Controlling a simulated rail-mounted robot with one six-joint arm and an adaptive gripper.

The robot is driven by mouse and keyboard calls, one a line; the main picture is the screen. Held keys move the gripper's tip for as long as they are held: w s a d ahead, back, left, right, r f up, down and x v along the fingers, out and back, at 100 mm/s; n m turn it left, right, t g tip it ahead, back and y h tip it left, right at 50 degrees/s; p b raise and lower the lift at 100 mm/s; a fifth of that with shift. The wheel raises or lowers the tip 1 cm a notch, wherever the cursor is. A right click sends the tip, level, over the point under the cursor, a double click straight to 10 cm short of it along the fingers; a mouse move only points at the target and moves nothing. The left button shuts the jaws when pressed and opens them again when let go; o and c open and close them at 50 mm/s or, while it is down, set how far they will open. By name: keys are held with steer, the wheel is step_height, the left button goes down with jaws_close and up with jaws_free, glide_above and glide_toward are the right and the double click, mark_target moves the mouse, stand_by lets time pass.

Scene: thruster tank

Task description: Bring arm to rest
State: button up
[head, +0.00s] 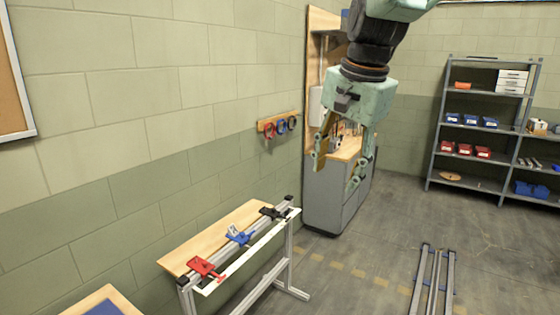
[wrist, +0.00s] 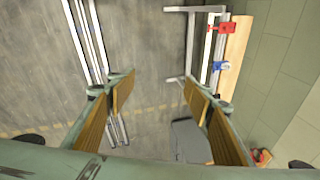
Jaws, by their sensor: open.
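My gripper (head: 338,170) hangs from my arm in the upper right of the head view, pointing down. Its two fingers are spread apart with nothing between them. In the wrist view the open fingers (wrist: 160,92) frame bare grey floor. The gripper is up in the air, apart from the bench and the cabinet.
A narrow bench (head: 222,232) holds a red clamp (head: 204,267), a blue clamp (head: 238,234) and a black clamp (head: 274,212). A grey cabinet (head: 330,200) stands behind my gripper. Floor rails (head: 434,280) lie right. Shelves (head: 490,135) stand far right. Floor between is clear.

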steer(key=s+d+f+n+b, duration=0.1)
steer(key=s+d+f+n, duration=0.1)
steer(key=s, duration=1)
steer(key=s+d+f+n+b, duration=0.1)
steer(key=s+d+f+n, duration=0.2)
steer(key=s, duration=1)
steer(key=s+d+f+n+h+b, duration=0.1)
steer(key=s+d+f+n, duration=0.1)
steer(key=s, duration=1.1)
step_height(320, 180, down, 3)
steer(key=shift+s+d+r+n+t+b, duration=0.2)
steer(key=shift+d+n+t+b, duration=0.15)
steer(key=shift+n, duration=0.55)
